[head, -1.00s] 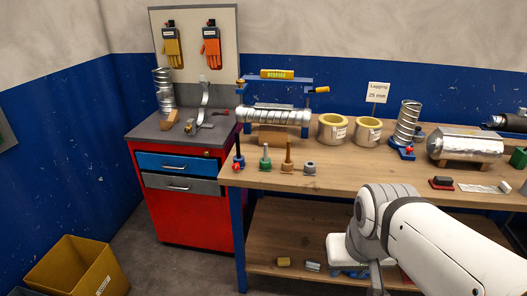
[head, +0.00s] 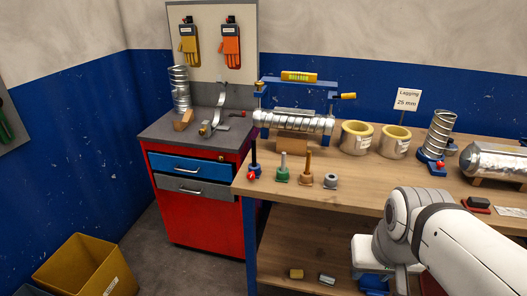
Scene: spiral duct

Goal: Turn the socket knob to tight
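A blue socket with a red knob (head: 255,175) stands at the bench's front left corner, a dark upright post in it. A second blue socket with a red knob (head: 439,165) stands farther right, under an upright spiral duct (head: 441,133). I cannot tell which knob the task names, nor whether either is tight. My white arm reaches in from the lower right, over the bench's front edge. My gripper's fingers cannot be made out, and nothing of mine touches either knob.
Green (head: 283,170), brown (head: 307,170) and grey (head: 331,181) pieces stand in a row beside the left socket. A blue frame (head: 300,82) holds a horizontal spiral duct (head: 293,122) behind them. Two yellow lagging rings (head: 356,138) stand right. A red cabinet (head: 203,222) adjoins the bench.

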